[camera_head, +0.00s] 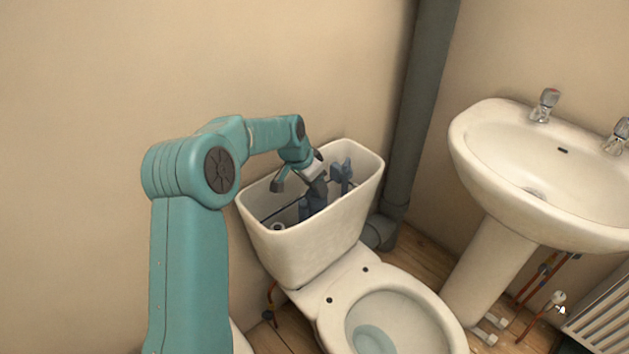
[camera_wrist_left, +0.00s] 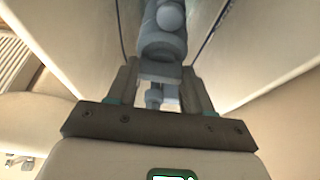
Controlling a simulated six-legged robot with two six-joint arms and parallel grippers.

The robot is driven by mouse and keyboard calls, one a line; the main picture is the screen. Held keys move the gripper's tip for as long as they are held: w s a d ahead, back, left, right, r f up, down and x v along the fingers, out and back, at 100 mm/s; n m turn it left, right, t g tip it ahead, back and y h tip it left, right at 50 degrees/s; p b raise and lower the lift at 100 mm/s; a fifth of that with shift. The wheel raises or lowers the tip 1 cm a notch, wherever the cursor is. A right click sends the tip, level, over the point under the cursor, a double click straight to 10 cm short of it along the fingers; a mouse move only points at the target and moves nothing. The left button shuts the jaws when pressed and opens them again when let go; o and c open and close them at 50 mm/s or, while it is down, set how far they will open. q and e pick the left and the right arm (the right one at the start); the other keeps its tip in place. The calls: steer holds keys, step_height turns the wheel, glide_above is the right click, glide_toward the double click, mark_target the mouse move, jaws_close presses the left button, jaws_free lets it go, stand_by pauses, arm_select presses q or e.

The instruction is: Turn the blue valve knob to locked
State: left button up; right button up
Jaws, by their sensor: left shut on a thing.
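The open toilet cistern (camera_head: 310,251) holds blue-grey valve fittings. One fitting (camera_head: 342,173) stands at the right inside the cistern, and another (camera_head: 312,203) stands near the middle. My left gripper (camera_head: 318,186) reaches down into the cistern from above, at the middle fitting. In the left wrist view, the fingers of my left gripper (camera_wrist_left: 162,85) are on both sides of the blue-grey valve knob (camera_wrist_left: 160,70) and shut on it. A rounded blue-grey valve body (camera_wrist_left: 165,25) extends beyond it. The fingers partly hide the knob, and its locked or unlocked marking cannot be read. My right gripper is not in view.
The cistern walls stand close around the gripper. The toilet bowl (camera_head: 398,310) is in front, a dark vertical pipe (camera_head: 412,110) is behind to the right, and a white basin (camera_head: 545,190) stands at the right. The wall at the left is bare.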

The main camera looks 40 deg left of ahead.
arm_select(q)
steer(key=o, duration=1.1)
steer(key=shift+c, duration=0.2)
steer(key=p+v, duration=0.3)
steer(key=v, duration=1.3)
steer(key=shift+r, duration=0.2)
